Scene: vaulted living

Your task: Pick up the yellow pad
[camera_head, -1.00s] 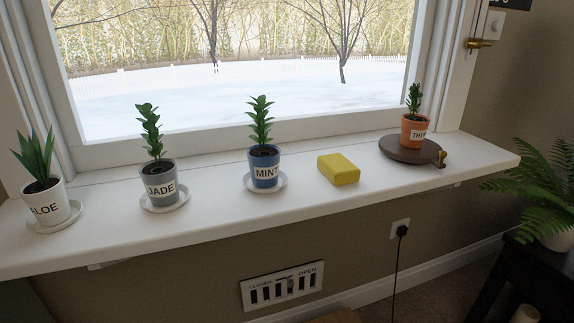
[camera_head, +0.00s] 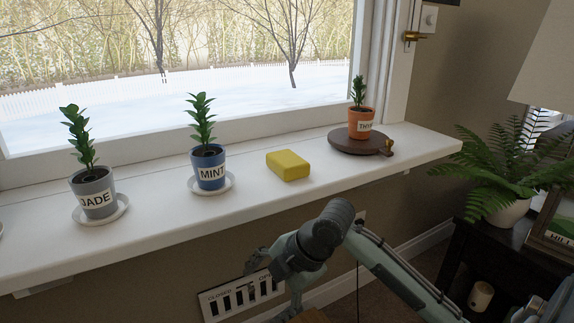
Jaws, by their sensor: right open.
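The yellow pad (camera_head: 288,165) is a small rounded block lying flat on the white windowsill (camera_head: 255,207), between the blue MINT pot and the dark round board. Nothing covers it. My right gripper (camera_head: 274,278) is open, below and in front of the sill's front edge, lower in the picture than the pad and well apart from it. Its arm comes in from the lower right. My left gripper is not in view.
The MINT pot (camera_head: 209,168) on its saucer stands left of the pad, the JADE pot (camera_head: 94,194) further left. The THYME pot (camera_head: 361,123) stands on the dark board (camera_head: 343,147) at right. A fern (camera_head: 492,170) and dark table (camera_head: 452,268) are at far right.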

